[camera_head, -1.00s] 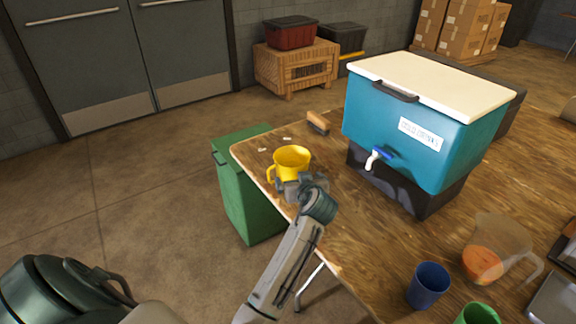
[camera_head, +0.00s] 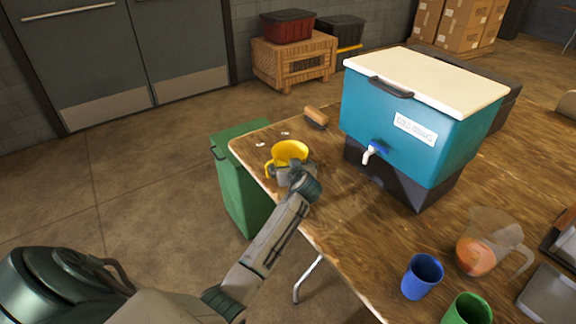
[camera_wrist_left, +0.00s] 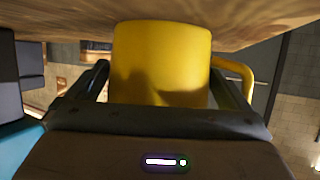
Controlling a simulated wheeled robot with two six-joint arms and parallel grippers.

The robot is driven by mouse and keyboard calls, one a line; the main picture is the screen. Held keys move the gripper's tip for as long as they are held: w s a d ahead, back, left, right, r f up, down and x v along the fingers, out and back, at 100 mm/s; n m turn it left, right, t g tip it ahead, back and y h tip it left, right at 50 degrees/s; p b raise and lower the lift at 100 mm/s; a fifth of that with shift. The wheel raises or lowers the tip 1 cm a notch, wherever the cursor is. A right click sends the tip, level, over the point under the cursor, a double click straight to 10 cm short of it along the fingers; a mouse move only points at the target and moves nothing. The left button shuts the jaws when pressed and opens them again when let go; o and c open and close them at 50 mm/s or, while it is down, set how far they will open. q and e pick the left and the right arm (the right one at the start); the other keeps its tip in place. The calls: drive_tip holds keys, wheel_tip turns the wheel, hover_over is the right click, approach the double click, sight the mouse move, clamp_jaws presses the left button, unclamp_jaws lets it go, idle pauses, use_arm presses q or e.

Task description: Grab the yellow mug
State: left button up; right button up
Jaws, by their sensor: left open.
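The yellow mug (camera_head: 291,151) stands upright near the left corner of the wooden table, its handle to the left. My left gripper (camera_head: 291,172) is at the near side of the mug and hides its lower part in the head view. In the left wrist view the mug (camera_wrist_left: 161,60) fills the space between the two fingers of my gripper (camera_wrist_left: 161,85), which stand apart on either side of it. Its handle shows beyond the right finger. I cannot tell whether either finger touches the mug. My right gripper is not in view.
A teal cooler (camera_head: 400,130) with a white lid and spigot stands right of the mug. A brush (camera_head: 316,117) lies behind it. A blue cup (camera_head: 422,276), a green cup (camera_head: 468,309) and a clear pitcher (camera_head: 488,243) are at front right. A green bin (camera_head: 240,190) stands beside the table.

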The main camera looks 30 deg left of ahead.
use_arm(q)
drive_tip(key=c, duration=0.6)
drive_tip(key=shift+r, duration=0.15)
drive_tip(key=shift+c, duration=0.2)
